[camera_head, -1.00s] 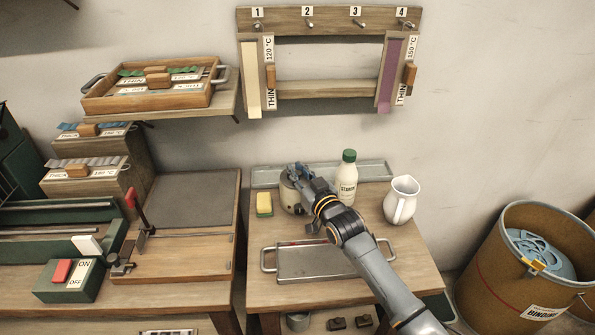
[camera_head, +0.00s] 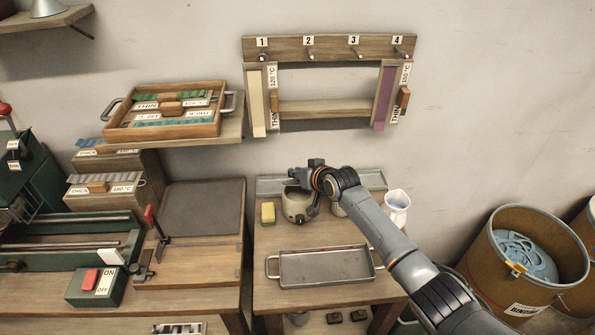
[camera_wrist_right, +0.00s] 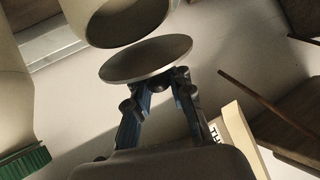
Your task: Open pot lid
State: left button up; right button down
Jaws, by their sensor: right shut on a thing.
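The pot (camera_head: 295,207) is a small cream vessel on the right-hand table, beside the yellow sponge. In the right wrist view the pot (camera_wrist_right: 82,16) shows its dark open mouth. The round lid (camera_wrist_right: 147,59) is apart from the pot in that view. My right gripper (camera_wrist_right: 163,86) is shut on the lid's small dark knob, with a blue finger on each side. In the head view my right gripper (camera_head: 300,177) is above the pot, and the lid is hard to make out there. My left gripper is not in view.
A yellow sponge (camera_head: 268,213) is left of the pot, and a white jug (camera_head: 397,207) is to the right. A metal tray (camera_head: 325,268) lies in front. The green-capped bottle (camera_wrist_right: 16,105) is close by, mostly hidden behind my arm in the head view.

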jog(key=shift+f, duration=0.15)
dwell(0.3)
jog(key=c, duration=1.2)
grip_release()
jog(key=shift+s+d, duration=0.1)
jog(key=shift+d, duration=0.05)
jog(key=shift+r, duration=0.25)
jog(key=shift+s+d+r, duration=0.1)
jog(key=shift+s+r, duration=0.2)
jog(key=shift+s, duration=0.05)
jog(key=v, duration=1.1)
jog(key=shift+d+r, duration=0.1)
jog(key=shift+r, duration=0.05)
